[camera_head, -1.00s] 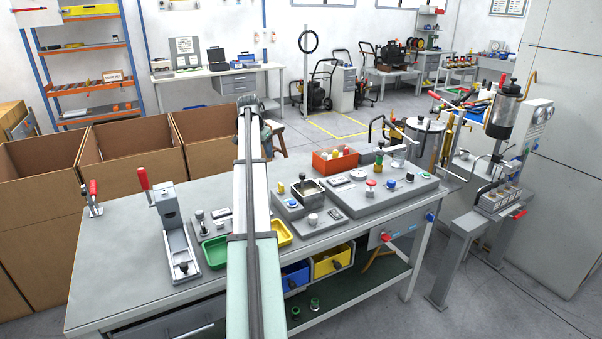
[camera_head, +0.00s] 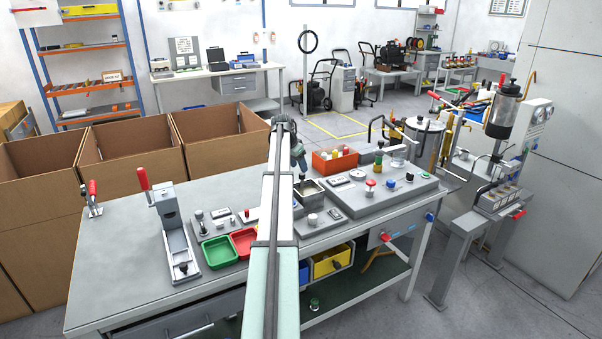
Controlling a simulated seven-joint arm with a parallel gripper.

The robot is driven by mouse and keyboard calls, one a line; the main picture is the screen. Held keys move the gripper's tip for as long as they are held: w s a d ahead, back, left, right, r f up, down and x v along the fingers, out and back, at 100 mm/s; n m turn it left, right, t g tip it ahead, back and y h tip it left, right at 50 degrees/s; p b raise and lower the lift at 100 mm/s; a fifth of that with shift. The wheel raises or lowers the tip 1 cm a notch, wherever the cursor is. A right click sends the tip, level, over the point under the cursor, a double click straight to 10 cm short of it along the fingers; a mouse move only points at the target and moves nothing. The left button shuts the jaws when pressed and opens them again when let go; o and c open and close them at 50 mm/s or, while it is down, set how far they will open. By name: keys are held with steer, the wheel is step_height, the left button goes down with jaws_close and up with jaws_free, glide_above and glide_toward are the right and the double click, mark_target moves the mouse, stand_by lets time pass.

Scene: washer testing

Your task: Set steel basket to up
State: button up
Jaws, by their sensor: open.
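The steel basket (camera_head: 313,190) is a small rectangular metal container set in the grey unit in the middle of the bench. A small dark upright part, which looks like its handle, stands at its back left. My gripper (camera_head: 300,167) is just above and behind the basket, pointing down. It is open and appears empty. It is small here and partly behind my own arm, so I cannot tell whether its fingers touch the handle.
A green tray (camera_head: 219,251) and a red tray (camera_head: 244,240) lie left of my arm. A red-levered clamp stand (camera_head: 172,225) stands farther left. A red bin of bottles (camera_head: 335,161) is behind the basket. A control panel with knobs (camera_head: 385,190) is to the right.

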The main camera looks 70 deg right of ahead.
mark_target(302, 174)
steer(key=shift+x, duration=2.25)
jaws_close()
